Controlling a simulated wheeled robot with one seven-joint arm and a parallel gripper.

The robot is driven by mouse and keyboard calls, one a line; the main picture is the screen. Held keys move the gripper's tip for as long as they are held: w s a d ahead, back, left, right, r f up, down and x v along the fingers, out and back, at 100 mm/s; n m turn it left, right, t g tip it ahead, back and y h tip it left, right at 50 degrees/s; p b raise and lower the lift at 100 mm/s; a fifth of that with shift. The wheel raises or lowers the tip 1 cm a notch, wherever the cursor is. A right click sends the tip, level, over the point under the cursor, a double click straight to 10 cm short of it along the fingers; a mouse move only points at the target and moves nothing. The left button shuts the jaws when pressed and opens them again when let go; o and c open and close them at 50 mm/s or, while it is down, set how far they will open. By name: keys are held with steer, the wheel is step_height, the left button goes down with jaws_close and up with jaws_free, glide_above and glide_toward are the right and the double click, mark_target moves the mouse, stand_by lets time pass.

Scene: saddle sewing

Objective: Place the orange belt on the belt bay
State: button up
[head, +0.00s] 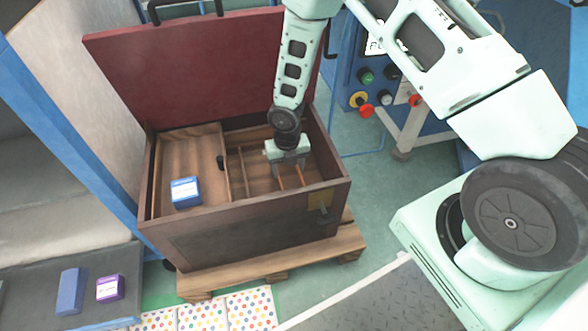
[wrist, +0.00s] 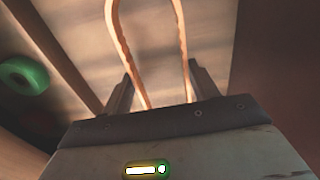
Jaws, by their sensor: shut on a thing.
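The orange belt (head: 281,183) hangs as two thin strands below my gripper (head: 289,172), inside the right compartment of an open wooden chest (head: 250,235). In the wrist view the belt (wrist: 183,52) is a narrow loop running away from between the two dark fingers of my gripper (wrist: 163,95). My gripper is shut on it. The belt's far end is cut off by the top of the wrist view. I cannot tell whether the belt touches the compartment floor (head: 262,180). No label shows which compartment is the belt bay.
The raised red lid (head: 190,65) stands behind the chest. A blue box (head: 185,192) sits in the left compartment, beyond a wooden divider (head: 226,170). A blue item (head: 70,291) and a purple box (head: 110,288) lie on a dark surface.

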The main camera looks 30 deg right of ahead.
steer(key=shift+d+f+b, duration=0.3)
steer(key=shift+d, duration=0.2)
steer(key=shift+d+f+b, duration=0.25)
steer(key=shift+d+b, duration=0.05)
steer(key=shift+d, duration=0.2)
steer(key=shift+f, duration=0.15)
steer(key=o, duration=1)
